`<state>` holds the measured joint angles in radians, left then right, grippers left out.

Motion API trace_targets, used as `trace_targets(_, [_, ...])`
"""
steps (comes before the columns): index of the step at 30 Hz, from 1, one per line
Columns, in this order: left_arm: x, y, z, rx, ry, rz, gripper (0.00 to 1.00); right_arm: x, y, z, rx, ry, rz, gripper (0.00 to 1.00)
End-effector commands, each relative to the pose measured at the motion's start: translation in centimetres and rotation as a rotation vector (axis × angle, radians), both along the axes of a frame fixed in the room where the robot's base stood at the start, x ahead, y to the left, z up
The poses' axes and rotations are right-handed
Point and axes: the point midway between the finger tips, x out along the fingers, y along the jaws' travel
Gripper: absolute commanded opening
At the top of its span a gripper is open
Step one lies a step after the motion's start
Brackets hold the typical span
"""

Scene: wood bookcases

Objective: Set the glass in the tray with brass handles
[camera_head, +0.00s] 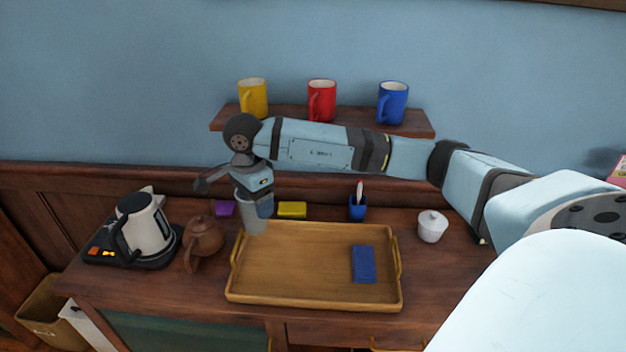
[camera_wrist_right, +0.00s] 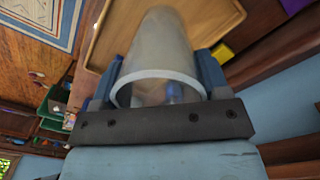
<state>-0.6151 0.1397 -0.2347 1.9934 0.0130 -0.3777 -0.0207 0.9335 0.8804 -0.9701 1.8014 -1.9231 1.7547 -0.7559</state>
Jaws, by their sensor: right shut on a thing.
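The glass (camera_head: 250,217) is a clear grey tumbler. My right gripper (camera_head: 253,200) is shut on it near its rim, and the glass hangs upright at the back left corner of the tray. Whether its base touches anything, I cannot tell. In the right wrist view the glass (camera_wrist_right: 160,60) sits between the two fingers. The wooden tray with brass handles (camera_head: 300,275) lies on the cabinet top, and its edge also shows in the wrist view (camera_wrist_right: 112,30). A blue flat block (camera_head: 363,264) lies in its right half. My left gripper is not in view.
A kettle (camera_head: 146,226) on its black base and a brown teapot (camera_head: 205,237) stand left of the tray. A yellow block (camera_head: 292,210), a purple block (camera_head: 224,208) and a blue pen cup (camera_head: 357,208) stand behind. A white lidded pot (camera_head: 432,226) stands right. A shelf (camera_head: 290,118) holds mugs.

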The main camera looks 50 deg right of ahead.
Motion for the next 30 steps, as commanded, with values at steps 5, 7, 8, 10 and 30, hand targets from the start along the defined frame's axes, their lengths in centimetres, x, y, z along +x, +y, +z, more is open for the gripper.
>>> trace_targets(5, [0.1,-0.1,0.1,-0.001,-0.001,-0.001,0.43,1.3,-2.1,1.4,0.008,0.006,-0.316,0.39])
trace_targets(7, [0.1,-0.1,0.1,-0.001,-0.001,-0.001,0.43,1.5,-2.5,1.6,0.011,0.007,-0.382,0.39])
trace_targets(8, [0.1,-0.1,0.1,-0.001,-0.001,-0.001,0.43,1.6,-2.6,1.6,0.011,0.008,-0.4,0.39])
trace_targets(10, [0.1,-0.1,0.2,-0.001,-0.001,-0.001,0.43,1.6,-2.7,1.1,0.011,0.012,-0.427,0.39])
trace_targets(30, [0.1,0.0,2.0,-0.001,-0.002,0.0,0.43,1.7,-2.7,-13.5,0.011,0.01,-0.43,0.39])
